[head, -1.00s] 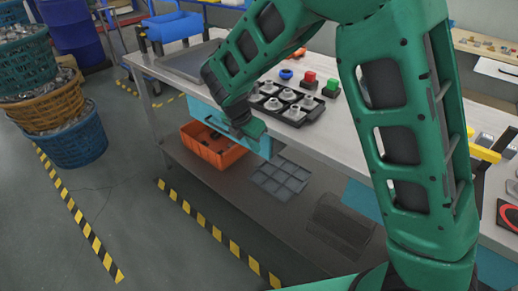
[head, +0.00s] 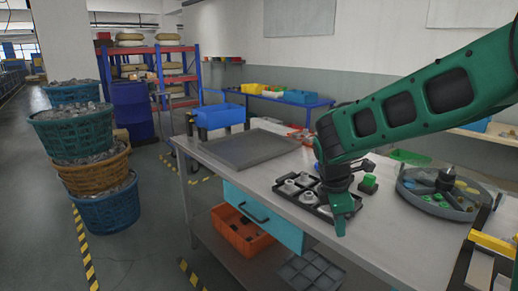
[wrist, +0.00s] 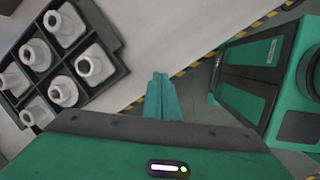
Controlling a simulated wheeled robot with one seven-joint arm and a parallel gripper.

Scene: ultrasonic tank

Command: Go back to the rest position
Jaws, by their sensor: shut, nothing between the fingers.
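My gripper (head: 340,228) is shut and empty, pointing down over the front part of the worktable (head: 390,240). In the wrist view its fingertips (wrist: 160,80) are together with nothing between them. A black tray (head: 305,203) with several white fittings (head: 289,187) lies on the table just left of and behind my gripper. The tray also shows at the left of the wrist view (wrist: 110,80). My own green arm hides part of the tray and the table behind it.
A teal drawer (head: 262,218) is under the table edge, with an orange bin (head: 240,238) on the lower shelf. A round grey tray (head: 445,205) with parts and a green-topped block (head: 369,183) stand to the right. Stacked baskets (head: 85,130) stand on the floor at left.

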